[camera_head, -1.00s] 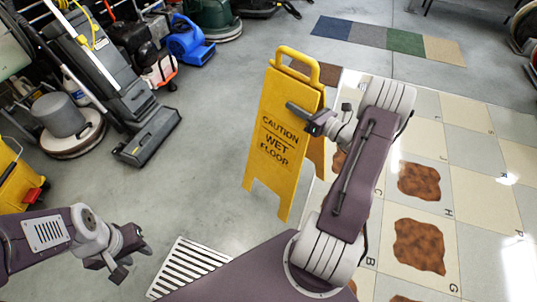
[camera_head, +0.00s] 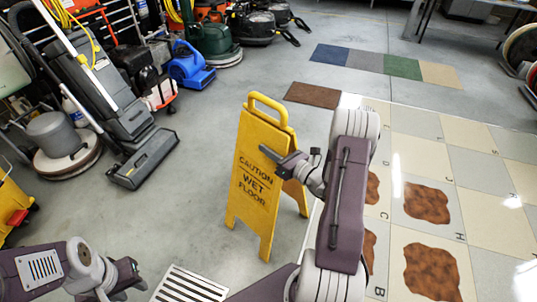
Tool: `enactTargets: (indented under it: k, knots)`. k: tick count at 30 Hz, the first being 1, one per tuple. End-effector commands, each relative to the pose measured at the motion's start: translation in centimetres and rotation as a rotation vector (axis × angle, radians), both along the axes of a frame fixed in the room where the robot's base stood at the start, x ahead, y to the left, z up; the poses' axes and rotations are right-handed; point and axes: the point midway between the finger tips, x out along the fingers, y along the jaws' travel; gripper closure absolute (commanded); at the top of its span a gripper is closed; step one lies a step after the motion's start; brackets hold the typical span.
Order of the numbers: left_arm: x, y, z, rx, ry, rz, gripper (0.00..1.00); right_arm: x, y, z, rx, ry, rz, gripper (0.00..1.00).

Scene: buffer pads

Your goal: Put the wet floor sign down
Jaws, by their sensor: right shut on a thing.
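The yellow wet floor sign (camera_head: 254,190) stands upright in the middle of the head view, with "CAUTION WET FLOOR" on its front panel. Its two panels are spread apart at the bottom, and a loop handle is on top. My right gripper (camera_head: 287,164) is shut on the sign's right edge, at about the height of the word "CAUTION". The sign's feet are at or close to the grey floor; I cannot tell if they touch. My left gripper (camera_head: 128,275) is low at the left, away from the sign, with its fingers too unclear to judge.
A tiled floor area with brown stained patches (camera_head: 428,203) lies right of the sign. A brown mat (camera_head: 312,94) and a row of coloured mats (camera_head: 363,60) lie behind. Cleaning machines (camera_head: 145,158) line the left. A floor grate (camera_head: 188,285) is in front. Grey floor around the sign is clear.

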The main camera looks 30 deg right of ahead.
Motion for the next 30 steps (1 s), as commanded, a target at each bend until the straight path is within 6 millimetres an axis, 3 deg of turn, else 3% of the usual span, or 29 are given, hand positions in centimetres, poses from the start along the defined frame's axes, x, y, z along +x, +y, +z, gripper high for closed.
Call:
enactTargets:
  k: [14,15,17,30]
  knots:
    - [0.0,0.0,-0.7,0.000,0.000,0.000,0.64,0.0,0.0,-0.9,0.000,-0.002,0.000,1.00]
    - [0.0,0.0,-0.6,0.000,0.000,0.000,0.64,0.0,0.0,-1.0,-0.001,0.002,-0.001,0.81]
    - [0.0,0.0,-0.6,0.000,0.000,0.000,0.64,0.0,0.0,-1.0,-0.001,0.002,-0.001,0.67]
    - [0.0,0.0,0.2,0.000,0.000,0.000,0.64,-0.6,-0.3,-0.2,0.001,0.002,-0.002,0.67]
